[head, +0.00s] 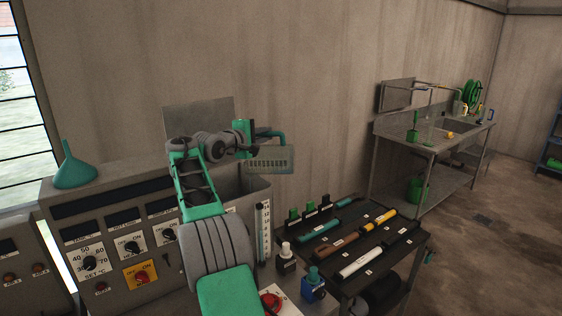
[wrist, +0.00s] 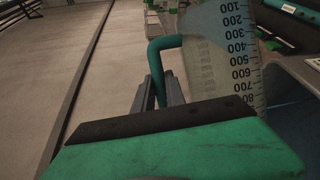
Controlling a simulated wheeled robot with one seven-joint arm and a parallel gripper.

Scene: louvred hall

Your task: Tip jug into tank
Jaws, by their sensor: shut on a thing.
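The jug (head: 272,160) is a clear, scaled vessel with a teal handle. My gripper (head: 252,134) is shut on that handle. In the head view the jug lies tipped on its side, handle uppermost, above the open grey tank (head: 259,187) and apart from its rim. The tank has an upright level scale on its front. In the wrist view the jug (wrist: 233,60) shows black scale marks, and my two fingers (wrist: 160,92) close around its handle. I cannot tell whether liquid is in the jug or running out. The tank's inside is hidden.
A control console with knobs (head: 88,263) and a teal funnel (head: 75,168) on top stands at left. A dark bench (head: 405,245) with several coloured rods is right of the tank. A sink table (head: 435,140) stands further back. Floor at right is open.

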